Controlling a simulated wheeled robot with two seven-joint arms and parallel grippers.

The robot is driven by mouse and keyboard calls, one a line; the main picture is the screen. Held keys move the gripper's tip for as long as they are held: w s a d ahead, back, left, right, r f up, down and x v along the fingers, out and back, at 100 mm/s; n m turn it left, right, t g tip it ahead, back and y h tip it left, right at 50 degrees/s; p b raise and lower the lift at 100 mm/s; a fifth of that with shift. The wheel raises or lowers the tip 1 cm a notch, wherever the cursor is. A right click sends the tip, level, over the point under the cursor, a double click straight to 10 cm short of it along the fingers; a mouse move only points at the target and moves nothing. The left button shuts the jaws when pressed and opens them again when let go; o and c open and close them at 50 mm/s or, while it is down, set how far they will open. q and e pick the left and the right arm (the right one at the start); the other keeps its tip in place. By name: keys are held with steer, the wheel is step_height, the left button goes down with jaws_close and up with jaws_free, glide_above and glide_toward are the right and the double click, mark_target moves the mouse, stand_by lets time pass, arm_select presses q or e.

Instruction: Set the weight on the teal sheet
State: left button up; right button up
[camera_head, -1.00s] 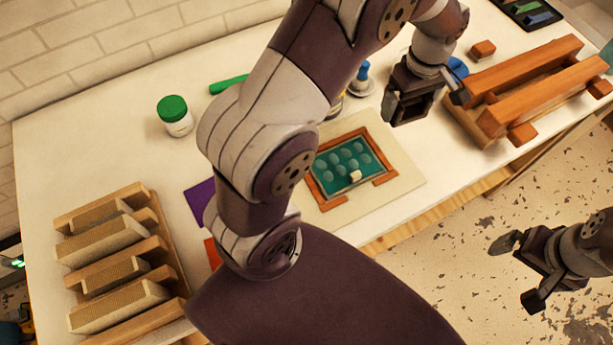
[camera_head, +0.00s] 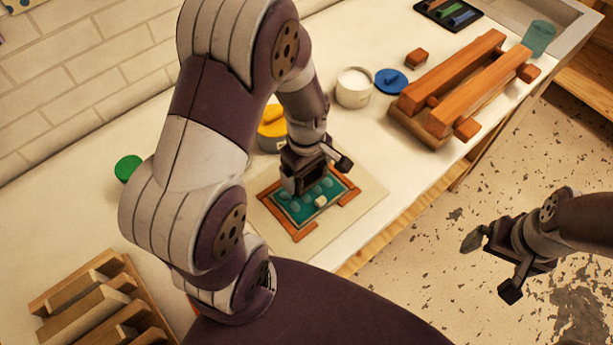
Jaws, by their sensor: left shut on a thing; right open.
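The teal sheet (camera_head: 294,212) lies inside an orange-brown frame (camera_head: 302,236) on a cream board (camera_head: 350,215). It has pale round marks, and a small cream block (camera_head: 320,201) sits on its right part. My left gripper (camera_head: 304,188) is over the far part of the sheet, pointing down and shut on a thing. Its dark jaws hide that thing, so I cannot make it out or tell if it touches the sheet. I cannot pick out the weight for sure. My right gripper (camera_head: 487,268) is open and empty, over the floor beyond the table's front edge.
A yellow-lidded jar (camera_head: 272,125) stands just behind my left gripper. An open white jar (camera_head: 353,87) and a blue lid (camera_head: 390,81) are farther back. A wooden rack (camera_head: 465,85) is at right, a slotted wooden rack (camera_head: 95,305) at lower left, and a green-lidded jar (camera_head: 128,168) at left.

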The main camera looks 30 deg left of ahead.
mark_target(306, 177)
arm_select(q)
steer(key=shift+f, duration=1.8)
steer(key=shift+f, duration=0.1)
steer(key=o, duration=1.6)
steer(key=shift+s, duration=0.1)
steer(key=shift+c, duration=0.2)
step_height(306, 177, up, 12)
steer(key=s+m, duration=0.1)
steer(key=m, duration=0.3)
steer(key=s+d+m+t, duration=0.1)
steer(key=s+m, duration=0.1)
steer(key=m, duration=0.3)
steer(key=s+d+m, duration=0.1)
steer(key=m, duration=0.3)
steer(key=shift+s+d+f+m, duration=0.1)
steer(key=shift+s+d+m, duration=0.05)
steer(key=shift+d+m, duration=0.15)
